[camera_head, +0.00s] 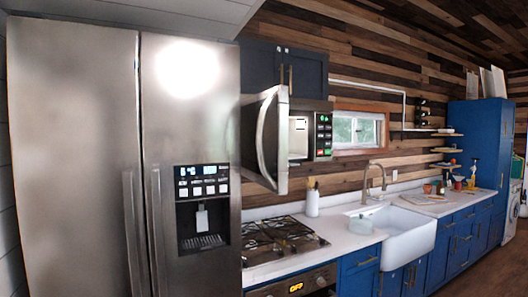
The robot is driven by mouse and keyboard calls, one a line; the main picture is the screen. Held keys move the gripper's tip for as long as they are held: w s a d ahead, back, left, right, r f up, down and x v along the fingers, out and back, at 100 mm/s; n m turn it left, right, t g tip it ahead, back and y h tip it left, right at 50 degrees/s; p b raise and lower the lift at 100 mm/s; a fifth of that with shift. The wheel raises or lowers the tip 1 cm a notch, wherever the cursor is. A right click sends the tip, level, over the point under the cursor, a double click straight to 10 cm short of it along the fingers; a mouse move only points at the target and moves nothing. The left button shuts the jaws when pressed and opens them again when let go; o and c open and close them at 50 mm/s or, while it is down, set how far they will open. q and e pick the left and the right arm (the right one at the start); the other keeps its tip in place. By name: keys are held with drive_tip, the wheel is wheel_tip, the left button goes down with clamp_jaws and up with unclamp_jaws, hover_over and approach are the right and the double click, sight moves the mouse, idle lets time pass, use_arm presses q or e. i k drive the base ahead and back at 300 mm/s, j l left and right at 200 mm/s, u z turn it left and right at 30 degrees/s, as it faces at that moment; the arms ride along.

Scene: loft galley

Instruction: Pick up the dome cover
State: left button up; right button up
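A small pale, see-through rounded object (361,225) stands on the white counter just left of the sink. It may be the dome cover, but it is too small to tell for sure. No other dome shape is clear in the head view. Neither of my grippers is in view.
A large steel fridge (75,150) fills the left. The microwave (322,137) hangs above the stove (282,240) with its door (272,140) swung open. A white utensil holder (312,204), white sink (408,232) and faucet (383,178) line the counter. Floor (490,265) shows at lower right.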

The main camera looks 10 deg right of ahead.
sight(360, 224)
drive_tip(key=i+l, duration=0.3)
drive_tip(key=i+l+u, duration=0.1)
drive_tip(key=i+l, duration=0.2)
drive_tip(key=l, duration=0.15)
drive_tip(key=i+l, duration=0.25)
drive_tip(key=l, duration=0.15)
drive_tip(key=i+l+u, duration=0.1)
drive_tip(key=i+l, duration=0.45)
drive_tip(key=l, duration=0.25)
drive_tip(key=i+l, duration=0.3)
drive_tip(key=i+l+u, duration=0.1)
drive_tip(key=i+l, duration=0.15)
drive_tip(key=l, duration=0.25)
drive_tip(key=i+l, duration=0.25)
drive_tip(key=l, duration=0.2)
drive_tip(key=u, duration=0.05)
